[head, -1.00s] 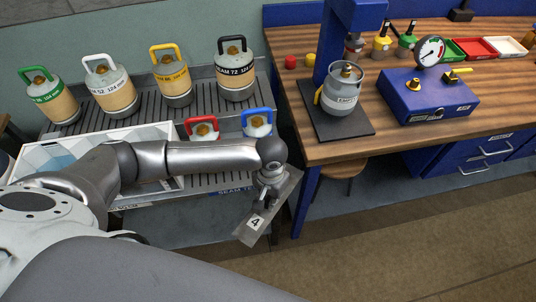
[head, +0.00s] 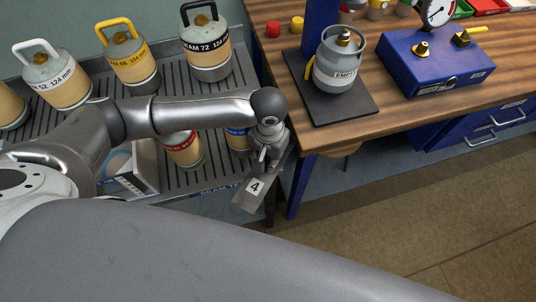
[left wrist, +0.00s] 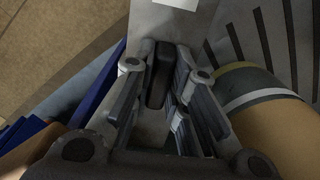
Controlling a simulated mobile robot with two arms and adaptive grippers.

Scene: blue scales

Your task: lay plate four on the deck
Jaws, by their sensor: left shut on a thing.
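Plate four (head: 247,201) is a flat grey plate with a white "4" label. My left gripper (head: 262,159) is shut on its dark handle and holds it tilted in the air, in front of the slatted grey deck (head: 222,118) and left of the bench. In the left wrist view the handle (left wrist: 158,75) stands between the two jaws of my left gripper (left wrist: 157,90), with the plate's grey face (left wrist: 160,30) behind. My arm hides part of the deck. My right gripper is not in view.
Several gas cylinders with coloured handles, such as the black-handled one (head: 207,45), stand on the deck; red-banded (head: 184,150) and blue-banded (head: 238,138) ones stand nearer. The wooden bench (head: 400,110) carries a grey cylinder (head: 340,62) and a blue gauge box (head: 440,70).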

